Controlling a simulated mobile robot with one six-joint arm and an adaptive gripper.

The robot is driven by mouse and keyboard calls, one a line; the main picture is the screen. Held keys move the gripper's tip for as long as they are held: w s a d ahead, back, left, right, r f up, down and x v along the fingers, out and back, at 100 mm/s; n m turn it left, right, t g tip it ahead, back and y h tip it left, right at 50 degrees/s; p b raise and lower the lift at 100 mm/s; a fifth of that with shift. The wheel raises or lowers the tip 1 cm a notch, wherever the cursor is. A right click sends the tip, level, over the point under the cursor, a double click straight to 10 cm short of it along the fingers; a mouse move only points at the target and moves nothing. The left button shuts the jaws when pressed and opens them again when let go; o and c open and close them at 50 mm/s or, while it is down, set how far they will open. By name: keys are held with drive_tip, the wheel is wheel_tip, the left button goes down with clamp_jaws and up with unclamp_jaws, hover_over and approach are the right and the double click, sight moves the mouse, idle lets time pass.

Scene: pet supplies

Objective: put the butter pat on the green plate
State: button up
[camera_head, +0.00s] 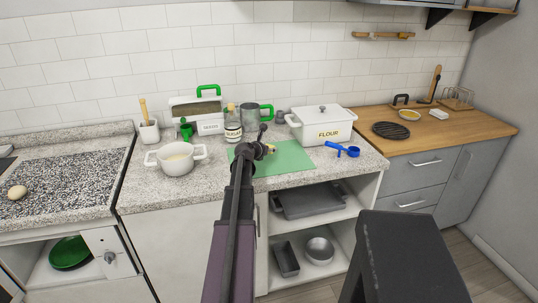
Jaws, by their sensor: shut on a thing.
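My gripper (265,147) is above the green mat (295,158) on the counter, with my arm reaching up from the bottom of the view. It is shut on a small pale yellow piece, the butter pat (271,149), which shows at its tip and is partly hidden by the fingers. I cannot tell how far the pat is above the mat. The green plate (69,253) is at the lower left, inside an open compartment below the speckled counter. It is apart from my gripper.
A dark stool (402,258) stands in front at right.

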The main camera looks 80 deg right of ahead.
sight(269, 158)
drive_tip(key=shift+d, duration=0.5)
drive_tip(key=shift+w+d+f+b, duration=0.1)
drive_tip(key=shift+d+f+b, duration=0.15)
drive_tip(key=shift+f+b, duration=0.1)
drive_tip(key=shift+a+f+b, duration=0.1)
drive_tip(key=shift+f+b, duration=1.4)
drive_tip(key=shift+f, duration=0.1)
drive_tip(key=o, duration=0.8)
